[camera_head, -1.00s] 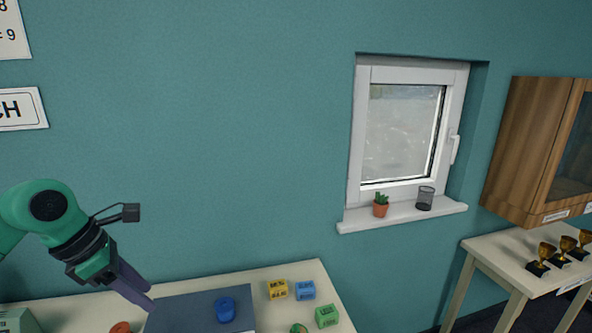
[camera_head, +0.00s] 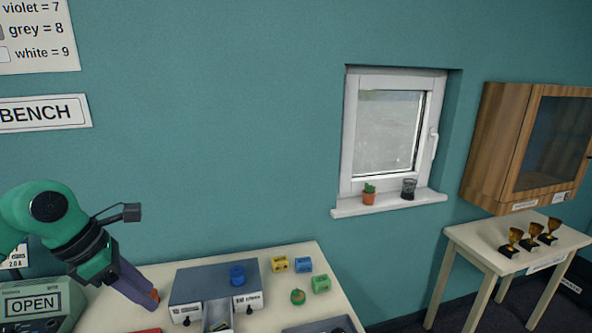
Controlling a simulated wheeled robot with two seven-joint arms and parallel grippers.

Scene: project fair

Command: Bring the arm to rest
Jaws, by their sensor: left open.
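My left arm comes in from the left, green and black, with its left gripper (camera_head: 150,300) pointing down and right over the pale bench (camera_head: 260,260). The gripper is open, seen side-on, and its dark fingers overlap each other in this view. An orange-red spot shows at the fingertips, apparently a small thing on the bench behind them. Nothing is seen held. My right gripper is not in view.
A box marked OPEN (camera_head: 35,303) stands left.

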